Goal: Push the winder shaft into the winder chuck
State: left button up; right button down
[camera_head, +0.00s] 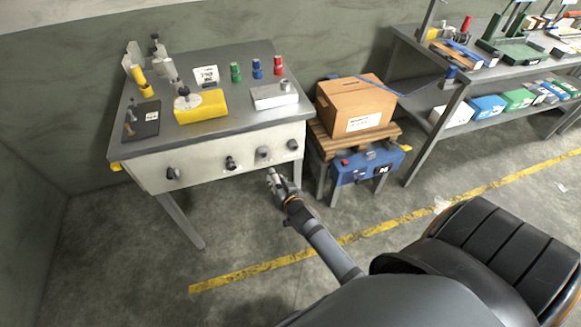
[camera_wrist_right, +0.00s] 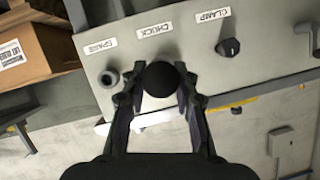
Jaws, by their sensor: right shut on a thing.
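My right gripper (camera_head: 275,176) is in front of the bench's front panel, below its row of fittings. In the right wrist view my right gripper (camera_wrist_right: 160,92) is shut on the winder shaft, whose black round end (camera_wrist_right: 162,78) shows between the fingers. The rest of the shaft is hidden behind that end. The label CHUCK (camera_wrist_right: 155,30) is on the panel just above it in that view. The winder chuck (camera_head: 263,152) appears as a grey fitting in the head view; in the wrist view it is not visible. Whether shaft and chuck touch, I cannot tell. My left gripper is not in view.
A grey spare socket (camera_wrist_right: 108,78) and a black clamp knob (camera_wrist_right: 229,47) flank the shaft on the panel (camera_head: 200,165). A cardboard box (camera_head: 355,105) on a pallet stands right of the bench, above a blue case (camera_head: 368,165). The floor in front is clear.

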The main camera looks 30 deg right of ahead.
jog(key=shift+w+a+r, duration=0.1)
jog(key=shift+a, duration=0.4)
jog(key=shift+w+d+b, duration=0.15)
jog(key=shift+w+d, duration=0.1)
jog(key=shift+w, duration=0.7)
jog(key=shift+w+d+b, duration=0.2)
jog(key=shift+w+d, duration=0.05)
jog(key=shift+w, duration=0.7)
jog(key=shift+w+d+b, duration=0.15)
jog(key=shift+w+d, duration=0.1)
jog(key=shift+w, duration=0.7)
jog(key=shift+w+d+b, duration=0.2)
jog(key=shift+w+b, duration=0.05)
jog(key=shift+w, duration=0.55)
jog(key=shift+w+d+b, duration=0.2)
jog(key=shift+w, duration=0.6)
jog(key=c, duration=1)
grip_release()
jog(key=shift+o, duration=0.2)
